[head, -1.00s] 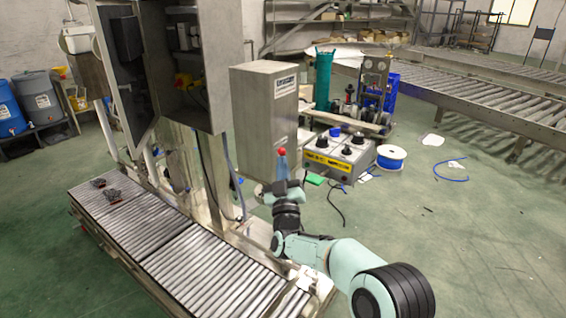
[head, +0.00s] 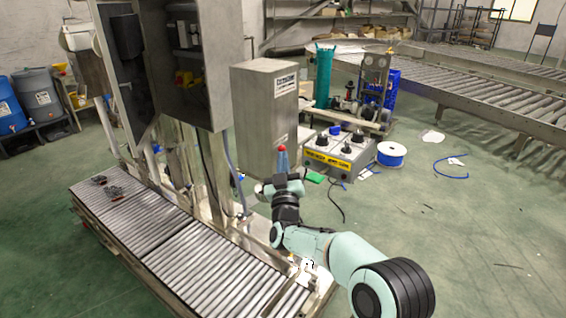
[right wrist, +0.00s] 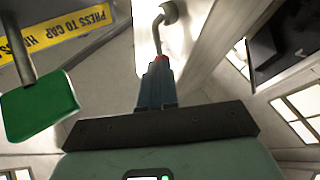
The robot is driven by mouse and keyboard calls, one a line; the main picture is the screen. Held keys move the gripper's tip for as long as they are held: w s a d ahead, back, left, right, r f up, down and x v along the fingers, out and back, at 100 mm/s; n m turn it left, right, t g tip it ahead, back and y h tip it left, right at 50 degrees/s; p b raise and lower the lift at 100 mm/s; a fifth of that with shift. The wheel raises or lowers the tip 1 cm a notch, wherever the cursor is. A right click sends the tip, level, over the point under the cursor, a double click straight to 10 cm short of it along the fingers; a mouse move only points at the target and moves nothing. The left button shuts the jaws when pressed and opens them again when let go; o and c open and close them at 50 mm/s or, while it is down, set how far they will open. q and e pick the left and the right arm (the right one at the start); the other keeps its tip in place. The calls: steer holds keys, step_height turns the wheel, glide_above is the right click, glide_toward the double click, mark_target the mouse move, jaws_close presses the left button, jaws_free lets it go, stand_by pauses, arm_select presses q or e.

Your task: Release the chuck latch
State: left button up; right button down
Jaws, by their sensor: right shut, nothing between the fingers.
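My right gripper (head: 282,161) is shut and points up in front of the grey metal cabinet in the head view. In the right wrist view its shut blue-grey fingers (right wrist: 157,85) point at a bent metal lever (right wrist: 159,35). A small red part (right wrist: 161,59) shows right at the fingertips, and in the head view it is a red knob (head: 282,149) just above them. I cannot tell whether the fingers touch it. The lever runs up to a round mount (right wrist: 169,12). No part is plainly labelled as the chuck latch. My left gripper is not in view.
A green paddle on a rod (right wrist: 40,105) hangs left of the fingers, near a yellow label (right wrist: 60,32). The grey cabinet (head: 262,110) stands behind the gripper. A control box with black knobs (head: 338,155) is to its right. A roller conveyor (head: 215,270) lies at front left.

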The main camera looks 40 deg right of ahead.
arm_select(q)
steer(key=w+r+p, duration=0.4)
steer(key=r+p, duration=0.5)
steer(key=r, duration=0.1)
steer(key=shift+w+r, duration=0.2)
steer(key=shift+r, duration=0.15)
arm_select(e)
steer(key=d+r+m+g, duration=0.1)
steer(key=d+r+m+g+y, duration=0.1)
steer(key=m+g, duration=0.1)
steer(key=w+d+r+m+g+y, duration=0.1)
steer(key=d+g, duration=0.1)
steer(key=shift+w+r+m, duration=0.1)
steer(key=shift+m, duration=0.2)
arm_select(q)
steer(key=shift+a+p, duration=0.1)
steer(key=shift+p, duration=0.2)
arm_select(e)
steer(key=shift+r, duration=0.1)
